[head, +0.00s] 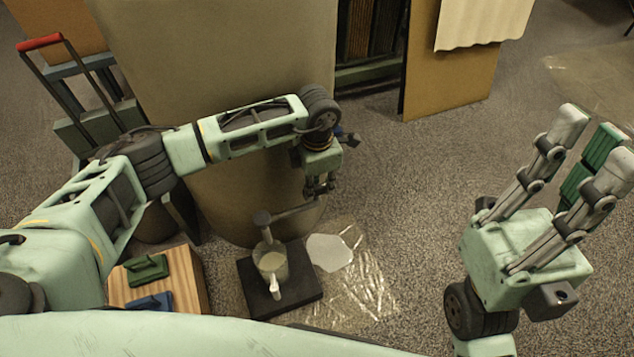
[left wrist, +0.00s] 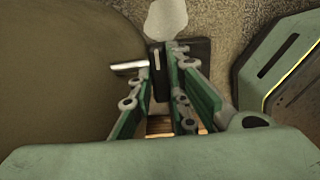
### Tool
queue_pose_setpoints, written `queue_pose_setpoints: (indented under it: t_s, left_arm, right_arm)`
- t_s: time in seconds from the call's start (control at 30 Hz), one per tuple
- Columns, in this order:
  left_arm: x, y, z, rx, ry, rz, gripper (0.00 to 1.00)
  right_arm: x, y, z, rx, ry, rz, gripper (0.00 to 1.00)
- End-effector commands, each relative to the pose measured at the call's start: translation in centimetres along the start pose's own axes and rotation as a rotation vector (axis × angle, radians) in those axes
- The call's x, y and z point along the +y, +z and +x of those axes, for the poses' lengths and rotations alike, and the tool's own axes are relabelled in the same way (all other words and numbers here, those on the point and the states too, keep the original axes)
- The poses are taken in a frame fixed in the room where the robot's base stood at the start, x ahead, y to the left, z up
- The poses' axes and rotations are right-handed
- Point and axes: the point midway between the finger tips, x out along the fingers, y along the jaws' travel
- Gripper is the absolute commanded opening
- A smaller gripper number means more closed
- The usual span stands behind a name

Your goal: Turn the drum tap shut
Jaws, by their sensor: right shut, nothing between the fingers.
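The drum (head: 215,60) is a large tan cylinder at the upper middle of the head view. Its grey metal tap (head: 263,220) juts out low at the front, with a bar running up right toward my left gripper (head: 320,188). In the left wrist view a metal bar of the tap (left wrist: 130,66) shows just left of the fingertips of my left gripper (left wrist: 170,72). Those fingers are apart, with nothing clearly held between them; contact with the tap cannot be told.
A pale jug (head: 272,262) stands on a dark slab (head: 300,290) beneath the tap. A white puddle (head: 330,252) lies on clear plastic sheet (head: 370,290). A wooden block (head: 190,280) with green and blue pieces is at left, a red-handled cart (head: 40,42) behind.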

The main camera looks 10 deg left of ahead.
Motion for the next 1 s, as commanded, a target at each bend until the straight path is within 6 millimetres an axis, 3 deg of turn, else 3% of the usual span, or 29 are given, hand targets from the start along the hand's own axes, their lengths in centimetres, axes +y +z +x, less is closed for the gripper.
queue_pose_setpoints:
  t_s: [0.2, 0.57, 0.73, 1.0]
  left_arm:
    - [0.1, 0.0, 0.0, 0.000, 0.001, 0.000, 0.34]
    - [0.1, 0.0, -0.3, -0.001, 0.001, 0.001, 0.34]
    - [0.1, 0.1, -2.6, -0.004, 0.003, 0.002, 0.34]
    - [0.1, 0.1, -8.4, -0.004, 0.004, 0.002, 0.34]
  right_arm:
    - [0.0, 0.0, 0.0, 0.001, 0.000, 0.000, 0.00]
    - [0.1, -0.1, 0.1, 0.007, 0.002, -0.002, 0.00]
    - [0.1, -0.1, 0.1, 0.004, 0.001, -0.002, 0.00]
    - [0.0, 0.0, 0.0, 0.002, 0.001, -0.001, 0.00]
